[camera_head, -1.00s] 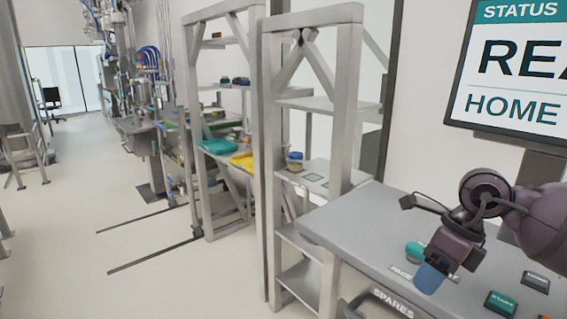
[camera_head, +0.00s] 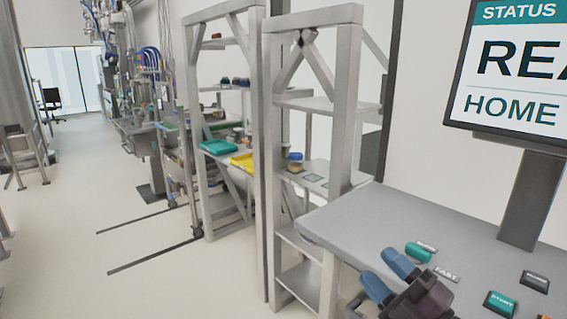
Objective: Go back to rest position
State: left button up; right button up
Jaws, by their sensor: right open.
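My right gripper (camera_head: 388,277) is at the lower right of the head view, in front of the grey table. Its two blue fingertips are apart, with nothing visible between them. The fingers point up and to the left, and the lower part of the gripper is cut off by the bottom edge. My left gripper is not in the head view.
The grey table (camera_head: 350,222) carries a teal button (camera_head: 418,251), a green start button (camera_head: 499,303) and a dark button (camera_head: 535,282). A status screen (camera_head: 510,70) stands behind on a post. Metal shelves (camera_head: 345,120) stand left of the table. Open floor (camera_head: 80,220) lies further left.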

jog(key=s+d+f+m+g+h, duration=0.2)
jog(key=s+d+f+m+h, duration=0.1)
jog(key=d+f+m+h, duration=0.45)
jog(key=s+d+f+m+g+h, duration=0.2)
jog(key=s+d+f+m+h, duration=0.15)
jog(key=f+m+h, duration=0.65)
jog(key=s+f+m+g+y, duration=0.1)
jog(key=s+f+m+g, duration=0.3)
jog(key=s, duration=0.5)
jog(key=s+f+m+g+y, duration=0.1)
jog(key=s+f+g+y, duration=0.1)
jog(key=s+f+g, duration=0.55)
jog(key=w+f+t, duration=0.5)
jog(key=f+t, duration=0.3)
jog(key=t, duration=0.1)
jog(key=shift+w+d+n, duration=0.3)
jog(key=shift+d+n, duration=0.05)
jog(key=shift+d, duration=0.1)
